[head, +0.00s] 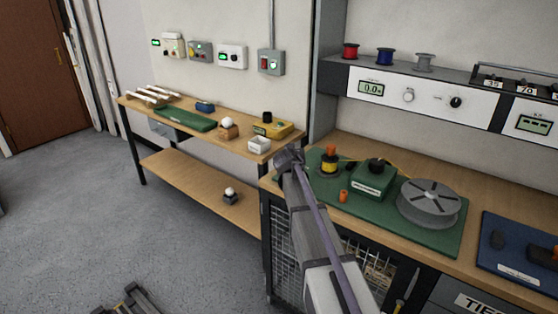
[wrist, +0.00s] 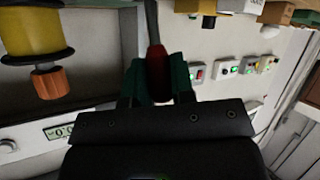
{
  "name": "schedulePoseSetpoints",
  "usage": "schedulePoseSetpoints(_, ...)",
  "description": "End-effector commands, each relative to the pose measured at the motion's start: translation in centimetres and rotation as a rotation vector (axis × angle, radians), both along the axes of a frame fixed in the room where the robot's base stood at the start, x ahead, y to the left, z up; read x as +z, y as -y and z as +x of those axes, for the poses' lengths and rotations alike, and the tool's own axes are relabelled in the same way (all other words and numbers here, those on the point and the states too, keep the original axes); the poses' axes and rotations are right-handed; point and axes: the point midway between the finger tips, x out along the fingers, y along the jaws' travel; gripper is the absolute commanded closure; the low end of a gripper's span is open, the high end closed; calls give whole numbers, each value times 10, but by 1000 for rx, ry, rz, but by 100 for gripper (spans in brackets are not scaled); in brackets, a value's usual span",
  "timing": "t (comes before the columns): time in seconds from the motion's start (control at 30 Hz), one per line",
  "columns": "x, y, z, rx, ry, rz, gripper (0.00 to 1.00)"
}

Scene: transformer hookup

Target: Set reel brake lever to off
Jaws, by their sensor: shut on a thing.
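In the wrist view, my gripper (wrist: 158,88) has its green fingers on either side of the red grip of a lever (wrist: 157,62) and is shut on it. The lever's dark rod runs on from the grip to the top of that picture. In the head view my gripper (head: 289,157) is at the left end of the green mat (head: 399,225), and the lever is hidden. The yellow spool with an orange top (head: 330,162) stands just right of my gripper. The grey reel (head: 430,203) lies flat on the mat's right part. No lever marking can be read.
A green box with a black knob (head: 373,180) and a small orange piece (head: 343,196) sit on the mat. A blue mat (head: 520,250) lies to the right. A side bench (head: 200,135) with small parts stands at the left. Instruments hang above the bench.

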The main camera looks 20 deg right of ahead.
Motion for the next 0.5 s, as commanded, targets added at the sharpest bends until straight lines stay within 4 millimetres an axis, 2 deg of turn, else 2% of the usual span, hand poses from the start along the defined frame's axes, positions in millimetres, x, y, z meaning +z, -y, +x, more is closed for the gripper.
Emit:
schedulePoseSetpoints(0.4,0,4,-1,-5,5,-7,100)
schedulePoseSetpoints(0.43,0,4,-1,-5,5,-7,76)
schedulePoseSetpoints(0.5,0,4,-1,-5,5,-7,70)
